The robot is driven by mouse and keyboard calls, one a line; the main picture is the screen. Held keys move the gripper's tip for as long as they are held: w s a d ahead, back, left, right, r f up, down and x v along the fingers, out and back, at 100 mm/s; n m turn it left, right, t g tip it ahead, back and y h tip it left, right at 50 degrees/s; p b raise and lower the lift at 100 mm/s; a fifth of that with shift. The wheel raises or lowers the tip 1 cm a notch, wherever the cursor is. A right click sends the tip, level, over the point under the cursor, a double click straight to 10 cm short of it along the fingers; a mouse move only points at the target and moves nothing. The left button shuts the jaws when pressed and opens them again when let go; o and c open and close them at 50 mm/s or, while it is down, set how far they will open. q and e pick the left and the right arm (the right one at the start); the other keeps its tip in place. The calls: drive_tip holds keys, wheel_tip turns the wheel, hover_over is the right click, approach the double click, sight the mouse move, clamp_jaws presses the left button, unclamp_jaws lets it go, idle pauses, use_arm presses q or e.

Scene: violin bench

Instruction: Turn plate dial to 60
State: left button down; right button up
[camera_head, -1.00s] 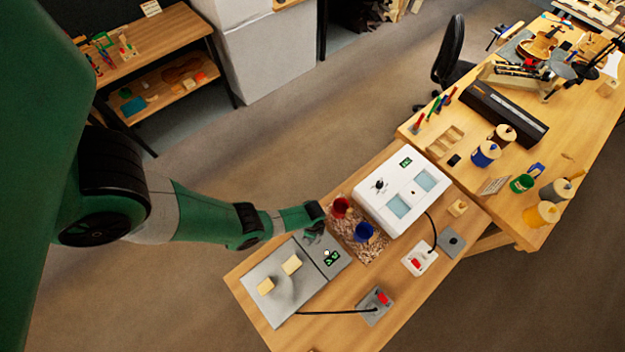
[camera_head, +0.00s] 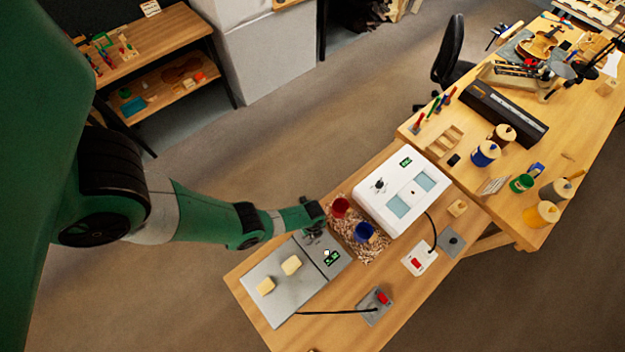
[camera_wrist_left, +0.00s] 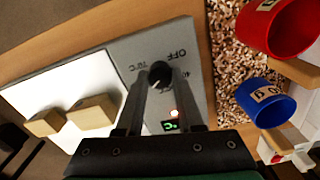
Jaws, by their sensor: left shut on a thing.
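The hot plate (camera_head: 275,290) is a flat grey plate with a control panel on its right end. In the left wrist view its black dial (camera_wrist_left: 160,70) stands on the panel, with "OFF" and temperature marks printed around it. My left gripper (camera_head: 313,232) is shut on the dial, with a finger on each side of it. A green-lit display (camera_wrist_left: 170,125) and a small lit lamp (camera_wrist_left: 174,112) are beside the dial; I cannot read the display surely. The gripper hides the dial in the head view. My right gripper is not in view.
Two pale blocks (camera_head: 290,265) lie on the plate. A red cup (camera_head: 340,207) and a blue cup (camera_head: 364,232) stand on wood shavings close to the gripper. A white device (camera_head: 403,195) stands behind. A switch box with red rocker (camera_head: 375,306) sits in front.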

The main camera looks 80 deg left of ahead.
use_arm(q)
drive_tip(key=shift+m, duration=0.3)
drive_tip(key=c, duration=0.5)
unclamp_jaws()
drive_tip(key=shift+c, duration=0.2)
